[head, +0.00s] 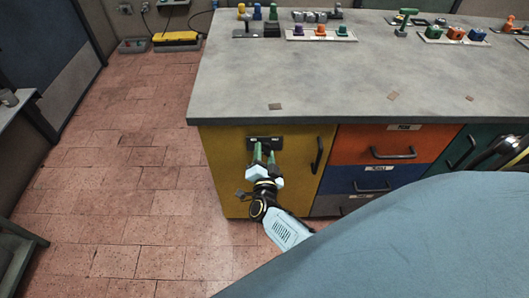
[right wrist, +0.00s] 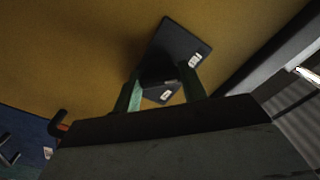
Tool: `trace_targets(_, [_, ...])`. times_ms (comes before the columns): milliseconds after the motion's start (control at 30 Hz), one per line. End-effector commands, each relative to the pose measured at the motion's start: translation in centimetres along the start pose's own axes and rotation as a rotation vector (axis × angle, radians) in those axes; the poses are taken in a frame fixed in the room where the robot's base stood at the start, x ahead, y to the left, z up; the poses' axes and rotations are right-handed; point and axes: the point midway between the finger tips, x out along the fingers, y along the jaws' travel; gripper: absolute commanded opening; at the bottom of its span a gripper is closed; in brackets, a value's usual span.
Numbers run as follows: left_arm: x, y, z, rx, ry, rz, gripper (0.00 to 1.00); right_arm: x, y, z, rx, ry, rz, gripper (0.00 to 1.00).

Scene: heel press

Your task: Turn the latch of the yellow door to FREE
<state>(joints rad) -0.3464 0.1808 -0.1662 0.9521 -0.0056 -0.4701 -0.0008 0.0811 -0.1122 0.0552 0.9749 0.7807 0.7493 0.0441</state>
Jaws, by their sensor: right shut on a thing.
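The yellow door (head: 226,165) is shut on the left front of the cabinet. A dark latch plate (head: 252,143) sits near its top. In the right wrist view the plate (right wrist: 178,42) carries a small white label. A small dark latch piece (right wrist: 152,84) with another white label shows between my green fingers. My right gripper (head: 263,150) is at the latch, shut on that piece; it also shows in the right wrist view (right wrist: 161,88). My left gripper is not in view.
A black bar handle (head: 317,155) stands out on the door's right side. Orange (head: 360,143) and blue (head: 350,180) drawers with handles lie to its right. The grey worktop (head: 330,85) overhangs above, with several small parts at its back.

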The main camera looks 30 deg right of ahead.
Motion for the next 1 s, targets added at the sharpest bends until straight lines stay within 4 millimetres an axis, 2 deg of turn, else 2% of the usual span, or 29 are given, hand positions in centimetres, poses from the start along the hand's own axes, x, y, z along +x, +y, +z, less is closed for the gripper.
trace_targets(567, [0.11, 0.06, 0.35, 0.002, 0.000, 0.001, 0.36, -0.04, 0.01, 0.08, -0.036, -0.002, 0.000, 0.19])
trace_targets(600, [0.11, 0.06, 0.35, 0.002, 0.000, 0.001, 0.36, -0.03, 0.01, 0.08, -0.036, -0.002, 0.000, 0.44])
trace_targets(733, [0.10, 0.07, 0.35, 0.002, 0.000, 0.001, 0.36, -0.03, 0.01, 0.06, -0.035, -0.001, 0.000, 0.61])
trace_targets(1000, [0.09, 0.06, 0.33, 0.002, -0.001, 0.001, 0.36, -0.03, 0.01, 0.02, -0.034, 0.000, 0.000, 0.64])
